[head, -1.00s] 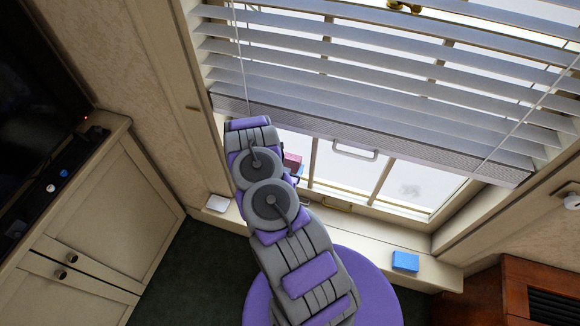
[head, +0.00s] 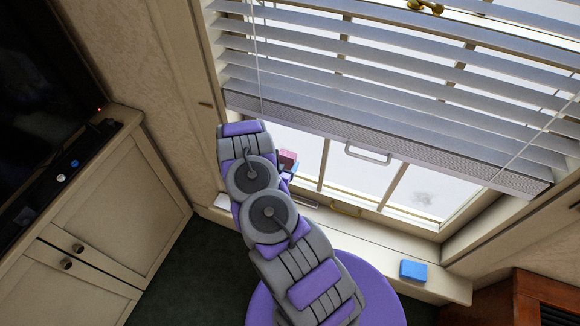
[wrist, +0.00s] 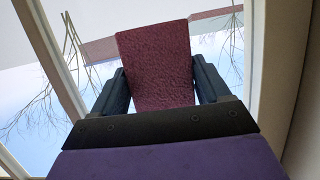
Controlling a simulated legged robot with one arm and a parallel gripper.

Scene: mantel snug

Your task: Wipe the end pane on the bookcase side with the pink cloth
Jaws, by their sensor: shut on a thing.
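My gripper (wrist: 163,92) is shut on the pink cloth (wrist: 158,65), which stands up between its two dark blue fingers in the wrist view. In the head view the cloth (head: 288,158) shows as a small pink patch beyond my arm, in front of the left end pane (head: 295,140). My arm hides part of that pane and most of the gripper. I cannot tell whether the cloth touches the glass. A grey smudge (head: 423,197) shows on the right end pane (head: 440,190). No bookcase is recognisable.
A slatted blind (head: 390,85) hangs partly lowered over the window, with cords. A blue block (head: 413,271) lies on the right of the sill (head: 375,250); a pale object (head: 222,202) is at its left. A cabinet (head: 115,215) stands left, a brown wooden unit (head: 545,295) lower right.

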